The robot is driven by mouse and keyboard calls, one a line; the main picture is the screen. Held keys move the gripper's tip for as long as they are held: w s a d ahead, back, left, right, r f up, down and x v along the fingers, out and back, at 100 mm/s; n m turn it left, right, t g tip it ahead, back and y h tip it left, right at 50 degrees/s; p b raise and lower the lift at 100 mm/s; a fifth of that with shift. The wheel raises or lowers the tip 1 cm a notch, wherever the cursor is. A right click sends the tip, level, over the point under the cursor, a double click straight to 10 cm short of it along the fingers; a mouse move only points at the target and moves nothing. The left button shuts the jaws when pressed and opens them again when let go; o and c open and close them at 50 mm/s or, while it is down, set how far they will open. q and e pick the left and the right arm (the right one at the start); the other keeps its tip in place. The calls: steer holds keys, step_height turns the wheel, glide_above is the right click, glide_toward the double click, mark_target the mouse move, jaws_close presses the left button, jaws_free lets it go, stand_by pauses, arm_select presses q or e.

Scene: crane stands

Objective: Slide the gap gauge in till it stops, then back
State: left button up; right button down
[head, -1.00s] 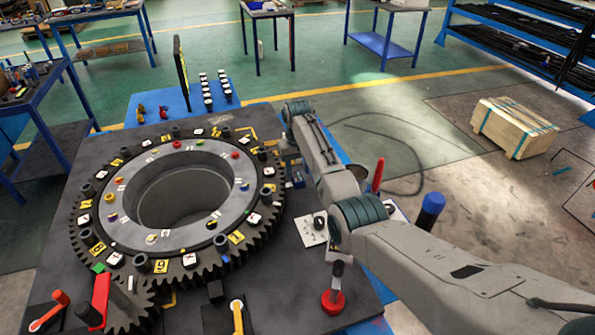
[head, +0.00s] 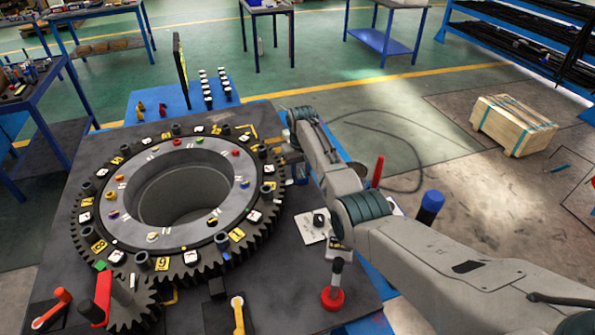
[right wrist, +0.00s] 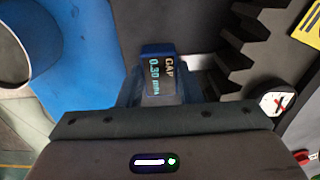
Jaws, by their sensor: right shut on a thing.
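The gap gauge (right wrist: 157,48) is a blue block with a dark label reading "GAP 0.30 mm" in the right wrist view. My right gripper (right wrist: 165,88) is shut on it. The large dark ring gear (head: 83,190) lies flat on the black table, with numbered yellow and white tiles around its rim. Its teeth also show in the right wrist view (right wrist: 243,50), to the right of the gauge and apart from the visible block. In the head view my right gripper (head: 287,158) is at the gear's right edge, small and partly hidden by my arm. The gauge's far end cannot be made out.
A small gear (head: 135,305) meshes at the front left, beside a red post (head: 102,292). A red-based lever (head: 333,297) and a white card (head: 312,226) stand right of the ring. A blue-capped post (head: 431,206) is beyond the table's right side.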

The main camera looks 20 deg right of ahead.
steer(key=shift+d+r, duration=0.1)
steer(key=shift+d, duration=1.05)
steer(key=c, duration=1.4)
jaws_free()
steer(key=shift+w, duration=0.1)
steer(key=shift+o, duration=0.6)
steer(key=shift+d, duration=0.1)
step_height(320, 180, up, 11)
steer(key=b, duration=0.2)
